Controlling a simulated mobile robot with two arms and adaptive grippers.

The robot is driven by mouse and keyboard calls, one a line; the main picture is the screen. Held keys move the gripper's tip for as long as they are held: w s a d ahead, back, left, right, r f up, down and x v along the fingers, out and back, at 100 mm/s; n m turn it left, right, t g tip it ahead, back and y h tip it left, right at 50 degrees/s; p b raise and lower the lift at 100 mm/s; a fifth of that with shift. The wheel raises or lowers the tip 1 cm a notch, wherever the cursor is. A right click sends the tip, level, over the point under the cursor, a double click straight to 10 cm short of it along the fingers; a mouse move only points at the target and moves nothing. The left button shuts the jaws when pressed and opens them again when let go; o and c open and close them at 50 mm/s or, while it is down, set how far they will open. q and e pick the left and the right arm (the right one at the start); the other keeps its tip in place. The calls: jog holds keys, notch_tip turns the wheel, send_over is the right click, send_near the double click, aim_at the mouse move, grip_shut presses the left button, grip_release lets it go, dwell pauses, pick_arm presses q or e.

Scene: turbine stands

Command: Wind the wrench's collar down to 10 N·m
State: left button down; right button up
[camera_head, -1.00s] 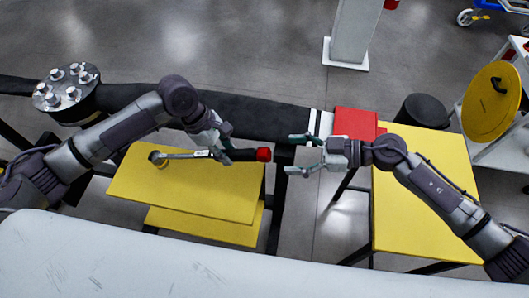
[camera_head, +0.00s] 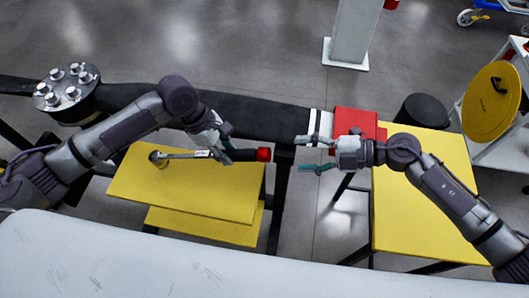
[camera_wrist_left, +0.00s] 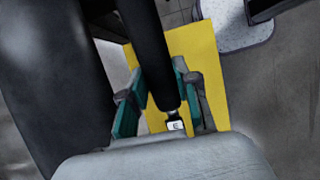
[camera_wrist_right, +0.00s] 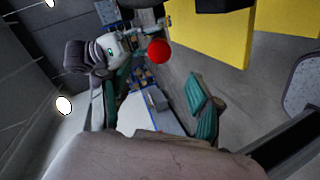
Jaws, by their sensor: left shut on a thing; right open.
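The torque wrench (camera_head: 190,154) is held level over the left yellow table, with its round head at the left and a dark handle ending in a red collar (camera_head: 263,155) at the right. My left gripper (camera_head: 222,146) is shut on the wrench near the handle; the left wrist view shows the dark handle (camera_wrist_left: 150,60) between its teal fingers. My right gripper (camera_head: 310,154) is open and empty, to the right of the red collar and apart from it, facing it. In the right wrist view the red collar (camera_wrist_right: 158,51) shows beyond the open fingers.
The left yellow table (camera_head: 190,190) lies below the wrench. A right yellow table (camera_head: 440,215) has a red box (camera_head: 355,122) at its far left corner. A flange with several bolts (camera_head: 67,88) stands at the far left. A black beam (camera_head: 260,118) runs behind.

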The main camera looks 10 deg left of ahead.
aim_at(270, 154)
jog(key=shift+x, duration=3.9)
pick_arm(q)
jog(key=shift+r, duration=0.1)
pick_arm(e)
jog(key=c, duration=1.2)
jog(key=shift+m, duration=0.7)
grip_shut()
jog(key=o, duration=1.2)
grip_release()
jog(key=shift+o, duration=0.2)
jog(key=shift+o, duration=0.9)
